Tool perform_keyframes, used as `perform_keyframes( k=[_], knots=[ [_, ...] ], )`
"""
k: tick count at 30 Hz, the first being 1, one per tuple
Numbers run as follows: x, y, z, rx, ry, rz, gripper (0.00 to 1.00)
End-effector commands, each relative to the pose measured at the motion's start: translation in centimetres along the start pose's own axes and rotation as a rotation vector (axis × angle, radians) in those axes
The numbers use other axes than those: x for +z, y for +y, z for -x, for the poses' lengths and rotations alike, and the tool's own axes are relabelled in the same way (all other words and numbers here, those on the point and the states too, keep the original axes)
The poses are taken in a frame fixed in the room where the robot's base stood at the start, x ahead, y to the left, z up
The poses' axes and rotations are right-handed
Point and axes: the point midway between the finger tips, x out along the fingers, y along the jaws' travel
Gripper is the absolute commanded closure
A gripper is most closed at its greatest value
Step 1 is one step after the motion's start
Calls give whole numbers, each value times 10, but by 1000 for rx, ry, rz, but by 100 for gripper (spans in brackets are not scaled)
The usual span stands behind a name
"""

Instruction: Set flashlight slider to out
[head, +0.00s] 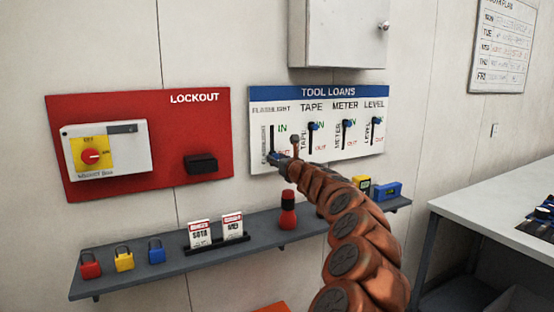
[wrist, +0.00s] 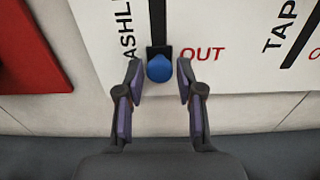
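The tool loans board (head: 262,107) is white with a blue header and hangs on the wall. Its flashlight slider has a blue knob (wrist: 160,68). In the wrist view the knob is at the lower end of its black slot (wrist: 158,22), beside the red OUT label (wrist: 202,54). My gripper (wrist: 160,68) is open, with one finger on each side of the knob and a small gap visible on both sides. In the head view my gripper (head: 278,157) is at the board's lower left and hides much of the flashlight knob and its OUT label.
The tape (head: 313,126), meter (head: 348,123) and level (head: 376,121) sliders are at the top of their slots, near IN. A red lockout panel (head: 190,130) hangs to the left. A grey shelf (head: 190,262) with padlocks and tools runs below.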

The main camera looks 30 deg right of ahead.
Motion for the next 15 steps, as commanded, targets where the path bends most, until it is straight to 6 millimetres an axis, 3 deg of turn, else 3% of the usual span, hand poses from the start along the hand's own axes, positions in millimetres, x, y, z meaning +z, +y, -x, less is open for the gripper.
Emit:
perform_keyframes(
  k=[3,15],
  knots=[
    [1,0,0,0,-2,0,50],
    [3,0,3,-1,-4,-1,50]
  ],
)
